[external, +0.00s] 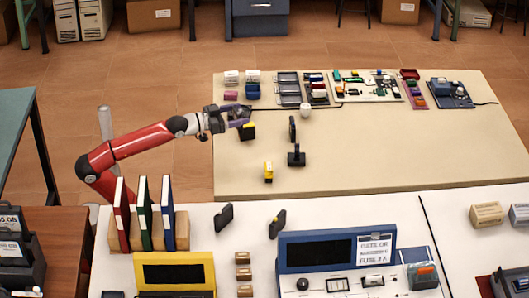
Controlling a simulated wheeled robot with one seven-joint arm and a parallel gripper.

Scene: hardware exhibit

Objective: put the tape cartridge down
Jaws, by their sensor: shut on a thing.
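My gripper (241,118) is at the end of the red arm, over the left part of the beige table (400,150).
A yellow and black piece (268,172), a black stand (296,157) and a dark upright piece (292,129) stand nearby. Trays and parts (367,86) line the back. The table's right front is clear.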

